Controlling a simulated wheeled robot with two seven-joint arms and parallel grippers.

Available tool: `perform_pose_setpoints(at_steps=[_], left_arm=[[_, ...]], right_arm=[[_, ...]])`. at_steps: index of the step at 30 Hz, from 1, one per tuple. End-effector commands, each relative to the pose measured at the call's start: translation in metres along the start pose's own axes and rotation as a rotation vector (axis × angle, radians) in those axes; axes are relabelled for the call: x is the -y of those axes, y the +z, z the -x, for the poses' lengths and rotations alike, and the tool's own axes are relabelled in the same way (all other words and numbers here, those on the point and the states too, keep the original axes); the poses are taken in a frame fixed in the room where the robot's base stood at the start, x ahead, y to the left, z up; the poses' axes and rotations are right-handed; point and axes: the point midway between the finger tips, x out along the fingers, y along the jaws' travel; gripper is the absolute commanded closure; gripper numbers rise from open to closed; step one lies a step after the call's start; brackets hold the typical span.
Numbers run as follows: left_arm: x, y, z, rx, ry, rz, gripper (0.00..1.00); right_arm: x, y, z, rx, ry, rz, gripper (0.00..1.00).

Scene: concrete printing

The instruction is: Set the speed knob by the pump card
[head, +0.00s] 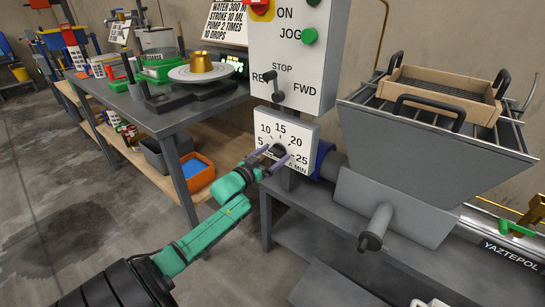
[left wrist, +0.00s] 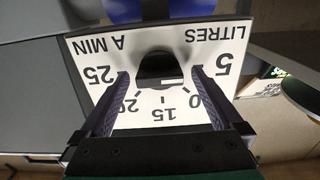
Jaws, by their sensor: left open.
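The speed knob is black and sits in the middle of a white dial plate (head: 305,135) marked 5 to 25 litres a min. In the left wrist view the knob (left wrist: 160,70) shows upside down with a small pale mark near its lower edge; I cannot tell its reading. My left gripper (head: 270,159) is open, its two fingers (left wrist: 160,78) on either side of the knob, with gaps between. A white card (head: 227,20) at the top reads water, stroke, pump 2 times and 10 drops; its top is cut off.
Above the dial is a control box (head: 292,60) with a red button, a green jog button and a lever. A grey hopper (head: 435,140) with a wooden-framed sieve stands right. A bench (head: 185,115) at left holds a brass cone on a round plate. Floor at left is clear.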

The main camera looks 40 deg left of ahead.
Motion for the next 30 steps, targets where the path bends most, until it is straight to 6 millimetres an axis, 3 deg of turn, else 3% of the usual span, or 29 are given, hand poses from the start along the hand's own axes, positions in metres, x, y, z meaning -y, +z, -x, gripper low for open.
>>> perform_pose_setpoints(at_steps=[3,9,10,20,30], left_arm=[[-0.0001,0.0,0.0003,0.0,0.0,0.0,0.0],[-0.0003,0.0002,0.0005,0.0,0.0,0.0,0.77],[-0.0004,0.0002,0.0005,0.0,0.001,0.001,0.86],[-0.0005,0.0005,0.0006,0.001,0.001,-0.036,0.86],[-0.0006,0.0008,0.0007,0.002,0.0,-0.239,0.86]], right_arm=[[0.0006,-0.0001,0.0002,0.0,-0.001,0.0,0.5],[0.0046,-0.0006,-0.0002,-0.001,-0.006,-0.001,0.5],[0.0057,-0.0008,-0.0003,-0.001,-0.008,-0.001,0.5],[0.0097,-0.0014,0.0009,-0.001,-0.013,-0.001,0.5],[0.0063,-0.0009,0.0068,0.0,-0.009,0.001,0.5]])
